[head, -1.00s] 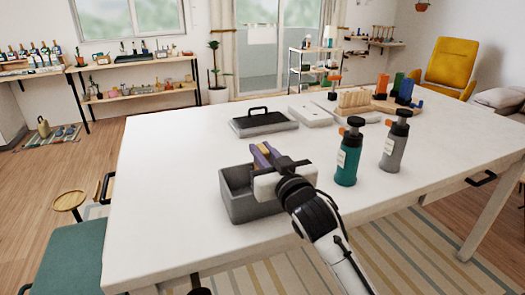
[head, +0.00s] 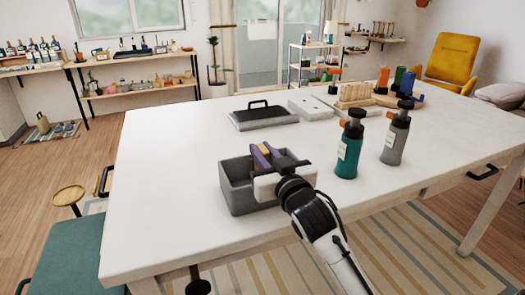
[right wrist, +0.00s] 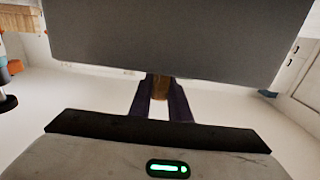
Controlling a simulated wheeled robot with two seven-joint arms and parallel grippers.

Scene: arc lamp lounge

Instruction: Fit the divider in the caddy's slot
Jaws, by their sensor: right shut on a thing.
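The caddy (head: 238,200) is an open grey box near the table's front edge in the head view. My right gripper (head: 266,157) reaches over its right part, with dark purple fingers angled up and to the left. It is shut on a tan piece (head: 259,160), seemingly part of the divider. In the right wrist view, the fingertips (right wrist: 162,88) close on this tan piece (right wrist: 161,90). A large grey panel (right wrist: 180,40) fills the top there; I cannot tell if it is divider or caddy wall. The slot is hidden. My left gripper is not in view.
A teal bottle (head: 348,150) and a grey bottle (head: 395,140) stand right of the caddy. A dark-topped tray with a handle (head: 264,118) and a wooden block rack (head: 355,93) stand behind. The table's left part is clear.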

